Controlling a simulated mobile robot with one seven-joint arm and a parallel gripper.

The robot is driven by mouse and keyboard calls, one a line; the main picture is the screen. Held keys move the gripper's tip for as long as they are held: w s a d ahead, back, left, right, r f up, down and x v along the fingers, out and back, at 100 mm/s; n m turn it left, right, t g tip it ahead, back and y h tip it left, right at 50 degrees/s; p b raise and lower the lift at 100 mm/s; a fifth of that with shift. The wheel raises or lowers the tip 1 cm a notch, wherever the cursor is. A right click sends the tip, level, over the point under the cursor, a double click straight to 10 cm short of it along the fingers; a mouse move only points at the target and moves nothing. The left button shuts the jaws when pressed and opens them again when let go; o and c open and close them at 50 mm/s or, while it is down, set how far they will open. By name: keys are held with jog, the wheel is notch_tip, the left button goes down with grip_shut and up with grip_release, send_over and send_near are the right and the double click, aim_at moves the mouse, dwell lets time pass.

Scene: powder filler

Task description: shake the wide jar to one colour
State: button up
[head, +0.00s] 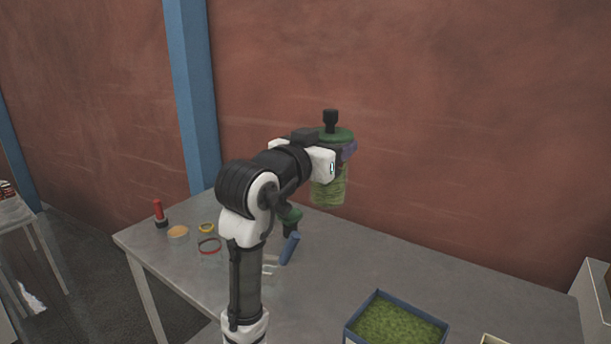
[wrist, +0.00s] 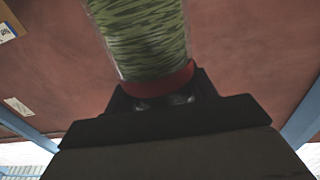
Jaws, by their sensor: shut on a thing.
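My gripper (head: 338,157) is raised above the table and shut on the wide jar (head: 328,192). The jar is clear, and a green lid with a black knob shows at its top in the head view. It stands about upright there, well clear of the table. Its contents are streaked in light and dark green, not one even colour. In the wrist view the jar (wrist: 145,40) reaches away from my gripper (wrist: 165,98), with a red band around it close to the jaws. The jaws hide part of the jar.
The grey table (head: 450,270) holds a blue-edged tray (head: 400,342) of green material at the front. A red-handled tool (head: 158,212), an orange disc (head: 178,232), rings and a blue cylinder (head: 289,249) lie left. A brown wall (head: 450,130) rises behind.

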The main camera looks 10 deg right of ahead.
jog(key=shift+a+p, duration=0.3)
jog(key=shift+a, duration=1.9)
jog(key=a, duration=0.5)
jog(key=d, duration=0.9)
jog(key=shift+d, duration=0.25)
jog(key=shift+a+p, duration=0.45)
jog(key=shift+a, duration=1.8)
